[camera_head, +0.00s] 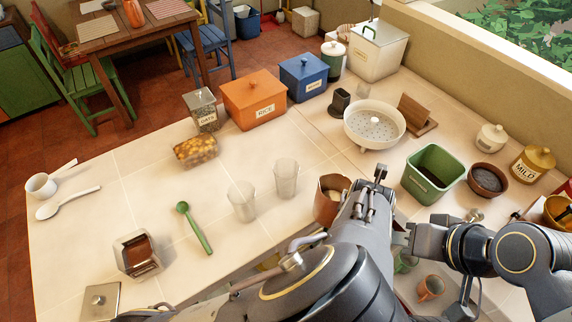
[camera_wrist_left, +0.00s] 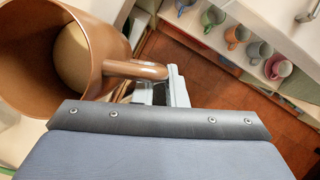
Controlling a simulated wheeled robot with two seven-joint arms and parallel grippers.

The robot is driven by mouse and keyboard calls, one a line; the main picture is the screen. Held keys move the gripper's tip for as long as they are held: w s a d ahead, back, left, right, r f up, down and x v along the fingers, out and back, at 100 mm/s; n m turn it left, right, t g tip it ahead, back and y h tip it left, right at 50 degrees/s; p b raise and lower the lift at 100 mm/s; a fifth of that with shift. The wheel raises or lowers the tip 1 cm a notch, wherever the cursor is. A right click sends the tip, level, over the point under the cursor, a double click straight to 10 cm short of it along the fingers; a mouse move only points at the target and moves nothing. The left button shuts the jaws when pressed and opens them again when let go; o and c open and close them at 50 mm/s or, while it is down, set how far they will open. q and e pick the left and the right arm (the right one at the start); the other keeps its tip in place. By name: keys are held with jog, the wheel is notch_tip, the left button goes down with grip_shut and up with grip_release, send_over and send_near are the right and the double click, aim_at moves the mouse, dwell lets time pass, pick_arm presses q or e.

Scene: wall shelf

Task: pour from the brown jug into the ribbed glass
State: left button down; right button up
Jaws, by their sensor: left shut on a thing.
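The brown jug (camera_head: 327,203) is at the counter's front edge, partly hidden behind my left arm. In the left wrist view the jug (camera_wrist_left: 105,40) shows its open mouth with pale beige contents inside. My left gripper (camera_wrist_left: 165,88) is shut on the jug's handle; in the head view the left gripper (camera_head: 378,178) is right of the jug. I cannot tell whether the jug touches the counter. Two clear glasses stand left of the jug: one nearer it (camera_head: 286,178) and one further left (camera_head: 242,201). The nearer one looks ribbed. My right gripper (camera_head: 412,240) is partly hidden, its jaws unclear.
A green spoon (camera_head: 194,228) lies left of the glasses. A white colander (camera_head: 374,125), a green square pot (camera_head: 433,173) and a brown bowl (camera_head: 487,180) stand to the right. An orange rice box (camera_head: 254,99) is behind.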

pick_arm(q)
jog(key=shift+a+r, duration=0.1)
jog(key=shift+r, duration=0.1)
jog(key=w+a+r+n+g+h, duration=0.1)
jog(key=w+a+r+g+h, duration=0.1)
jog(key=a+r+h, duration=0.1)
jog(key=w+a+r+n+g+h, duration=0.1)
jog(key=w+a+r+g+h, duration=0.1)
jog(key=r, duration=0.6)
jog(key=shift+w+a+r+g+h, duration=0.2)
jog(key=shift+w+a+g+h, duration=0.2)
jog(key=shift+a+h, duration=0.7)
jog(key=shift+w+d+r+h, duration=0.1)
jog(key=shift+d+r+h, duration=0.1)
jog(key=shift+h, duration=0.2)
jog(key=shift+w+a+r+n+g+h, duration=0.1)
jog(key=shift+a+r+n+g+h, duration=0.15)
jog(key=shift+r+h, duration=0.2)
jog(key=shift+w+a+r+n+g+h+b, duration=0.2)
jog(key=shift+w+a+r+g+h+b, duration=0.3)
jog(key=shift+b, duration=0.85)
jog(key=shift+w+a+r+n+g+h+b, duration=0.15)
jog(key=shift+a+r+h+b, duration=0.35)
jog(key=shift+b, duration=0.85)
jog(key=shift+w+a+r+h+b, duration=0.15)
jog(key=shift+r+h+b, duration=0.25)
jog(key=shift+b, duration=0.2)
jog(key=shift+w+r, duration=0.1)
